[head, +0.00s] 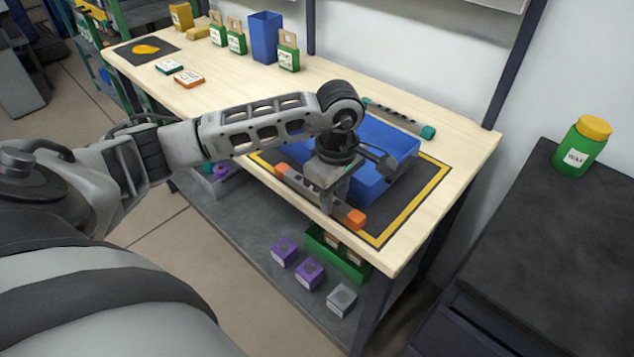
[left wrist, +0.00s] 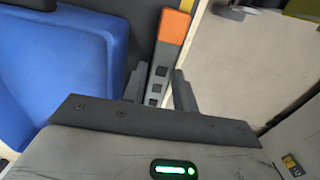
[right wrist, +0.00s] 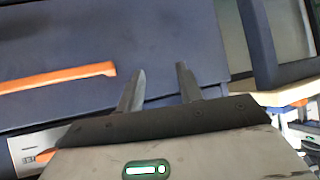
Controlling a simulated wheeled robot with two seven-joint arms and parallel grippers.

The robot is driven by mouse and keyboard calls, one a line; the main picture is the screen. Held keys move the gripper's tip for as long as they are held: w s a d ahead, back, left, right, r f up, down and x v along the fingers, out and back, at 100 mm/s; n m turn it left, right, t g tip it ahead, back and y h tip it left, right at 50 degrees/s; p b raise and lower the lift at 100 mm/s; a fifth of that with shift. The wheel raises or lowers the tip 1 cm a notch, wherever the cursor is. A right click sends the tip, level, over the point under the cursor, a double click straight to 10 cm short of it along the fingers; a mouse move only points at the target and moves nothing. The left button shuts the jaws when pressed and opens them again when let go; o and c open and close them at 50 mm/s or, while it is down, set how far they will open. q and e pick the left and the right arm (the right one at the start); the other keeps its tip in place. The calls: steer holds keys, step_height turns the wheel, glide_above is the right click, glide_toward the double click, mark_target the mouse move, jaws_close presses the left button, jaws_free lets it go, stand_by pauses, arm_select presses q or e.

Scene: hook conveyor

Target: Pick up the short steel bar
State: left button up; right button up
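A grey steel bar with orange ends (head: 356,219) lies along the front edge of the workbench, in front of a blue bin (head: 372,150). A second grey bar with teal ends (head: 427,132) lies behind the bin. My left gripper (head: 326,208) is over the orange-ended bar, pointing down. In the left wrist view the bar (left wrist: 158,75) runs between the two fingers (left wrist: 160,80), which stand apart on either side of it; firm contact does not show. My right gripper (right wrist: 161,75) is open and empty, and is outside the head view.
The blue bin sits on a dark mat with a yellow border (head: 402,215). A lower shelf holds a green crate (head: 325,252) and purple boxes (head: 310,272). A dark cabinet (head: 540,250) with a green jar (head: 580,148) stands at right. My right gripper faces dark blue panels (right wrist: 190,30).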

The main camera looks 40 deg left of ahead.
arm_select(q)
jaws_close()
steer(key=shift+r, duration=0.1)
